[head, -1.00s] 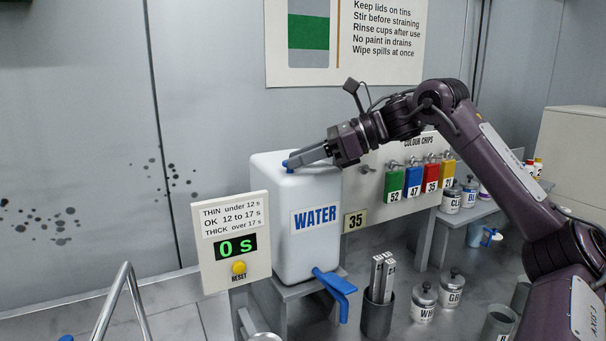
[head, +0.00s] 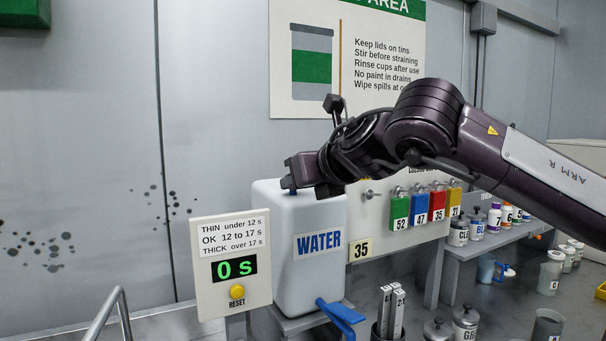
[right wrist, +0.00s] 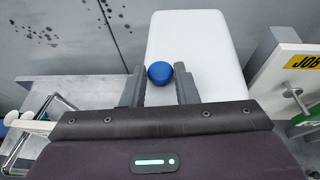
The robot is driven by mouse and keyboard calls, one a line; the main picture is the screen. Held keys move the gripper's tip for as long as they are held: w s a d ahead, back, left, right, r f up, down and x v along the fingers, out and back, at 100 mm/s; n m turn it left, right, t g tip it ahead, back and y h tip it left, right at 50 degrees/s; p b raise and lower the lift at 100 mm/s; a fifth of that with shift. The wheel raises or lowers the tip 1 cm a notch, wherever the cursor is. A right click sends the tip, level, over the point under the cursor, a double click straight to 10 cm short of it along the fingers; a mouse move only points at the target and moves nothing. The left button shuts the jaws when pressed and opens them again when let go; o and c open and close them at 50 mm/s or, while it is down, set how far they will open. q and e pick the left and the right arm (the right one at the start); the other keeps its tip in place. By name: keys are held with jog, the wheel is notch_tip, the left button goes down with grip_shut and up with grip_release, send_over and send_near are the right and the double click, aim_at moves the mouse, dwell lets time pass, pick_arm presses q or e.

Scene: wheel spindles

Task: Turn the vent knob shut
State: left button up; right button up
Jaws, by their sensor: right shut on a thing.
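The vent knob is a small blue cap on top of the white water container (head: 300,255). In the right wrist view the blue knob (right wrist: 160,73) sits between the two dark fingers of my right gripper (right wrist: 160,84), which is shut on it. In the head view the right gripper (head: 300,178) points down over the container's top and hides most of the knob. The container also shows in the right wrist view (right wrist: 205,45). My left gripper is not in view.
A timer panel (head: 230,266) reading 0 s stands left of the container. A blue tap lever (head: 340,313) sticks out at its lower front.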

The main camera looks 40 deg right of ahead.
jog(key=m+h, duration=0.1)
jog(key=m+g+h+p, duration=0.1)
jog(key=h, duration=0.1)
jog(key=shift+w+a+r+m, duration=0.1)
jog(key=shift+a+m, duration=0.2)
jog(key=shift+w+a+m+g+h+p, duration=0.1)
jog(key=shift+a+m+g+h+p, duration=0.1)
jog(key=shift+m+g+h, duration=0.4)
jog(key=shift+w+a+m+g+h+p, duration=0.15)
jog(key=shift+m+g+h, duration=0.15)
jog(key=shift+m+h, duration=0.55)
jog(key=shift+s+d, duration=0.1)
jog(key=o, duration=0.9)
jog(key=shift+o, duration=0.2)
jog(key=shift+s+a, duration=0.25)
jog(key=b+v, duration=0.1)
jog(key=v, duration=0.6)
jog(key=shift+r, duration=0.1)
